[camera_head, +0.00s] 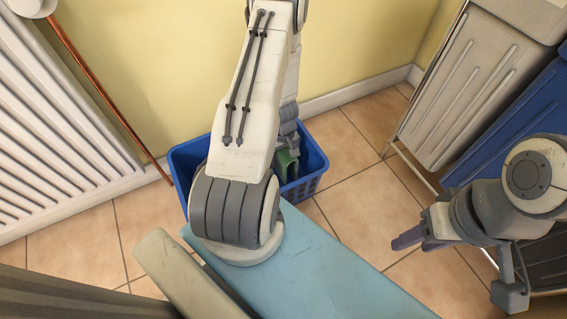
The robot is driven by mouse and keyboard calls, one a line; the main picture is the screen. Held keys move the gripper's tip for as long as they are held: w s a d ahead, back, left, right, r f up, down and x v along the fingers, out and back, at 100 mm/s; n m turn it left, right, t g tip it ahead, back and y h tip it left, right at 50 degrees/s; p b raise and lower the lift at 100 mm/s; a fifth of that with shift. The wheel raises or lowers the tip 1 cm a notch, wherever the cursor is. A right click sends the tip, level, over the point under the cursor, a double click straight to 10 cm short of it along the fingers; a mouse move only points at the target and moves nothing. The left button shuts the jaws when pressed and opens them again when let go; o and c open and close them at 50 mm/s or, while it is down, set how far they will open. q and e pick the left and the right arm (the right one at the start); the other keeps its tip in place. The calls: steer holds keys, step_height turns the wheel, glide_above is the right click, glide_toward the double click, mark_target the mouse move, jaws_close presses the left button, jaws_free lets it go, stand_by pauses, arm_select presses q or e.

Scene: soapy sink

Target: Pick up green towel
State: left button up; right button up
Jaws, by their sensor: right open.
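A small green piece (287,164) shows inside a blue plastic basket (310,180) on the floor by the wall. I cannot tell whether it is the green towel or part of my left gripper. My left arm reaches up and then down over the basket. Its gripper end (286,140) is right at the green piece and mostly hidden by my own arm, so its jaws cannot be made out. My right gripper (421,239) is open and empty, above the tiled floor to the right of the basket and clear of it.
A white radiator (50,130) and a copper pipe (105,95) stand at the left. A rack with grey and blue bins (465,85) stands at the right, close to my right arm. Tiled floor (375,150) is free between the basket and the rack.

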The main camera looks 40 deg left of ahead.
arm_select(q)
steer(key=shift+f, duration=0.35)
jaws_close()
